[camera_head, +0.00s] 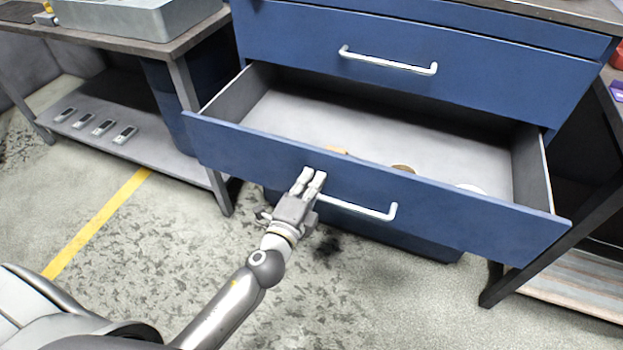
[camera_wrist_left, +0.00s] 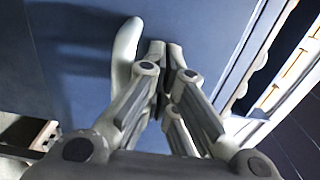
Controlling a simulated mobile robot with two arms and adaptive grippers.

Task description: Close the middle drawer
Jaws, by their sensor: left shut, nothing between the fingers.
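The middle drawer (camera_head: 400,185) is blue and stands pulled well out of the blue cabinet in the head view. Its white bar handle (camera_head: 365,212) is on the front. My left gripper (camera_head: 312,174) is shut and empty, with its fingertips at the drawer front, by the left end of the handle. In the left wrist view the shut fingertips (camera_wrist_left: 163,48) point at the blue drawer front (camera_wrist_left: 75,70), with the white handle (camera_wrist_left: 124,55) just left of them. I cannot tell whether they touch the front. My right gripper is not in view.
A few small items, one orange-brown (camera_head: 403,168) and one white (camera_head: 471,188), lie inside the drawer. The drawer above (camera_head: 430,60) is shut. A workbench (camera_head: 180,45) with a grey metal tray (camera_head: 130,18) stands left. Its lower shelf (camera_head: 150,150) holds several small devices.

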